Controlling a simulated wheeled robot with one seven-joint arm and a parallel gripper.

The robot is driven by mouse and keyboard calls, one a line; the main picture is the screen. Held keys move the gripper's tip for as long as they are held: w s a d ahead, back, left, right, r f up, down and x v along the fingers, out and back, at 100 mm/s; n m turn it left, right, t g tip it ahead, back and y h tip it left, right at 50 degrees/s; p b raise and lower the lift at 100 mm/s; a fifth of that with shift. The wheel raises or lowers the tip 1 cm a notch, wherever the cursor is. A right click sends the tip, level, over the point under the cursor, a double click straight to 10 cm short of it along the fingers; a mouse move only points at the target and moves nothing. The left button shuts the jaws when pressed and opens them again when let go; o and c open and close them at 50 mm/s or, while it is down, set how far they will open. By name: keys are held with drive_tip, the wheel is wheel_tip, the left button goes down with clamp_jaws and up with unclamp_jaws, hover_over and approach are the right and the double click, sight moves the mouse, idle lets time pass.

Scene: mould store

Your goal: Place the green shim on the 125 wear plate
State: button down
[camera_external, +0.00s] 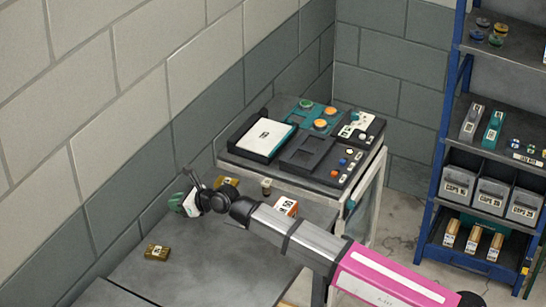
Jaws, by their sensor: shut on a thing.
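My gripper (185,194) is at the end of the outstretched arm, above the far left part of the grey bench, close to the block wall. It is shut on the green shim (176,202), which shows as a small green piece at the fingertips, partly hidden by them. One brass-coloured plate (157,252) with a small label lies on the bench, nearer the camera than the gripper. Another brass-coloured plate (228,182) lies behind the wrist, partly hidden. Their labels are too small to read, so I cannot tell which is the 125 wear plate.
Beyond is a raised stand (360,170) with dark trays and coloured parts. A blue shelf rack (447,130) holds bins at the right. The bench's near left is clear.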

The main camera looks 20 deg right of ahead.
drive_tip(key=shift+w+d+r, duration=0.2)
drive_tip(key=shift+d+r, duration=0.05)
drive_tip(key=w+d+r+n+g+y, duration=0.1)
drive_tip(key=w+d+r+n+g, duration=0.15)
drive_tip(key=w+d, duration=0.65)
hover_over(223, 181)
drive_tip(key=shift+n+g+y, duration=0.3)
drive_tip(key=shift+n+g, duration=0.05)
drive_tip(key=shift+g, duration=0.1)
drive_tip(key=f, duration=0.6)
drive_tip(key=shift+s+a+f, duration=0.15)
drive_tip(key=shift+s+f, duration=0.05)
drive_tip(key=shift+w+f, duration=0.1)
drive_tip(key=shift+f, duration=2)
drive_tip(key=shift+f, duration=0.15)
drive_tip(key=c, duration=1.1)
unclamp_jaws()
